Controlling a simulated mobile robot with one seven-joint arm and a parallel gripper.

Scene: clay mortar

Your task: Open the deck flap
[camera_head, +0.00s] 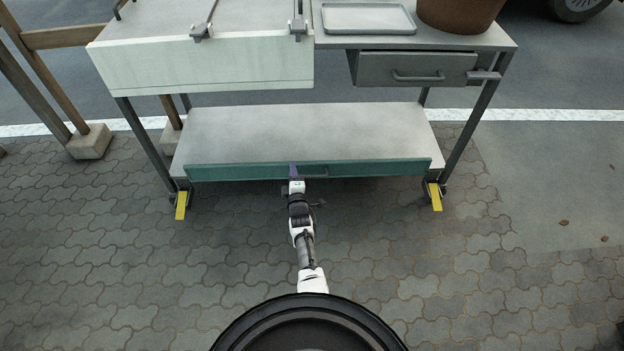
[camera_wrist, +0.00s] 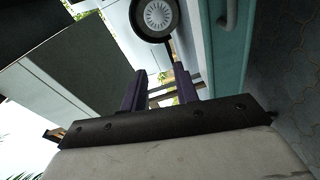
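A teal panel (camera_head: 230,172) with a bar handle (camera_head: 316,173) runs along the front edge of the cart's lower deck (camera_head: 300,130); I take it as the deck flap. It stands roughly upright against the deck edge. In the wrist view the teal panel (camera_wrist: 233,60) is at the right, with part of its handle (camera_wrist: 230,14) at the top. My gripper (camera_head: 293,170) is at the panel's front, just left of the handle. In the wrist view my gripper (camera_wrist: 160,86) has its two purple fingers apart with nothing between them. The handle lies outside the fingers.
The cart's upper level has a pale front panel (camera_head: 210,65), a drawer (camera_head: 415,68), a tray (camera_head: 368,18) and a brown pot (camera_head: 460,10). Yellow caster levers (camera_head: 181,205) are at the legs. The paving (camera_head: 450,270) before the cart is clear.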

